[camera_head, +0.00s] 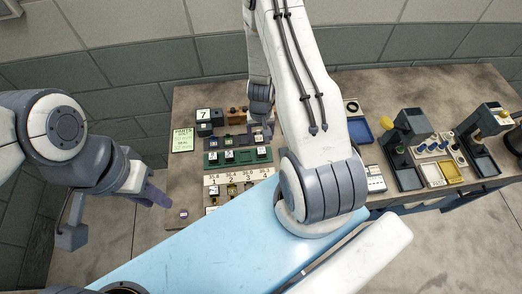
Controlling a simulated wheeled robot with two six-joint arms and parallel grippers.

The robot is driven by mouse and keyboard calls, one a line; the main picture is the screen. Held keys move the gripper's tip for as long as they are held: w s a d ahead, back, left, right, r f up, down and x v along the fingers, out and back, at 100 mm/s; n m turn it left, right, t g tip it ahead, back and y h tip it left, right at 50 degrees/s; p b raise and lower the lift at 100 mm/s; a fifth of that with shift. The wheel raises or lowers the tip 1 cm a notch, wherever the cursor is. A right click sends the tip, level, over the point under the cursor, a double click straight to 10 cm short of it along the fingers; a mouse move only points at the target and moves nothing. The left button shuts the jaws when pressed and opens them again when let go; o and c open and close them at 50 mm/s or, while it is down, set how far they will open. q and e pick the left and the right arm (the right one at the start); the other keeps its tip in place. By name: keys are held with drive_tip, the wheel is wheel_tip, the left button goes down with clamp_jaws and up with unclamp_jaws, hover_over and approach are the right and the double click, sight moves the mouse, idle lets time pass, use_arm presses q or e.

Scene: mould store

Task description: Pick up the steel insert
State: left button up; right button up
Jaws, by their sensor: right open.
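I cannot single out the steel insert for certain. Small metallic and dark pieces sit by the numbered strip (238,176) marked 1 to 4, among them a brassy piece (232,190) below the 2. A green rack (236,158) behind the strip holds several dark blocks with white labels. My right gripper (262,131) is open, pointing down over the back of the bench by the rack; my arm hides the area to its right. My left gripper (157,196) hangs off the bench's left edge, away from these parts; its jaw opening is unclear.
The brown bench (400,88) also holds a green parts card (182,140), a block marked 7 (203,114), a blue tray (360,131) and several dark fixtures (403,165) at right. A small dark block (183,213) lies near the left edge. A wall stands behind.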

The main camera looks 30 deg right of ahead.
drive_tip(key=b, duration=0.4)
hover_over(261, 150)
drive_tip(key=shift+a+f, duration=0.15)
drive_tip(key=shift+f, duration=2.2)
drive_tip(key=f+b, duration=0.5)
drive_tip(key=shift+d+f, duration=0.15)
drive_tip(key=shift+d, duration=0.05)
clamp_jaws()
